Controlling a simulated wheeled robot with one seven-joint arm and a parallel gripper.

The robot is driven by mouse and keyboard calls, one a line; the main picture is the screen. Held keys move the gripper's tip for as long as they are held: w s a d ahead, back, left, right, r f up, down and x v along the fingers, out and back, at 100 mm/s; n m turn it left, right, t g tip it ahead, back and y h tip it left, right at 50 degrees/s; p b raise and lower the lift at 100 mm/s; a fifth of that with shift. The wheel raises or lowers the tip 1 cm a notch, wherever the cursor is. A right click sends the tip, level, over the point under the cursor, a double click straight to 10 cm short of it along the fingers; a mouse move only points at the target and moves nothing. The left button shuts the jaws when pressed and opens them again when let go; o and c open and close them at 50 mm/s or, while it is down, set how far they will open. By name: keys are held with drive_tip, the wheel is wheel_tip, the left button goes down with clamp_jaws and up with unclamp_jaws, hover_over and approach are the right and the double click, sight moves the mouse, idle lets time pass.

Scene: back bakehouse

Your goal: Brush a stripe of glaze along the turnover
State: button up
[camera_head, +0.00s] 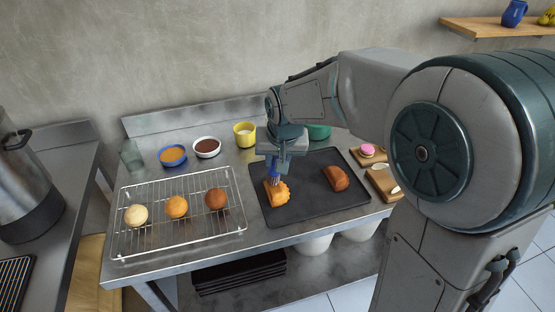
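The turnover (279,196), golden with a crimped edge, lies on the left part of a dark baking tray (290,217). My gripper (275,160) is above its far end, pointing down. It appears shut on a blue-handled brush (273,170), upright, its lower end at the turnover's far end. I cannot tell whether the bristles touch the crust. A browner half-moon pastry (336,178) lies on the right of the tray. A blue bowl (173,162) of orange-brown content, a white bowl (207,154) of dark content and a yellow pot (244,141) stand behind. No glaze stripe is distinguishable.
A wire rack (160,246) with three round buns stands left of the tray. A glass (131,154) is at the back left. A green bowl (319,132) sits behind the tray, partly hidden by my arm. Wooden boards (381,182) with small items lie at right.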

drive_tip(key=shift+s+d+b, duration=0.55)
drive_tip(key=shift+s, duration=1.45)
drive_tip(key=shift+w+a+f, duration=0.1)
drive_tip(key=shift+w+a, duration=0.1)
drive_tip(key=shift+w, duration=0.5)
drive_tip(key=shift+w+a, duration=0.2)
drive_tip(key=shift+w, duration=0.5)
drive_tip(key=shift+w+a+f, duration=0.1)
drive_tip(key=shift+w+a, duration=0.1)
drive_tip(key=shift+w, duration=0.5)
drive_tip(key=shift+r+p, duration=2.15)
drive_tip(key=shift+r, duration=0.95)
drive_tip(key=shift+r+p, duration=1.1)
drive_tip(key=shift+r, duration=0.4)
drive_tip(key=shift+f, duration=0.1)
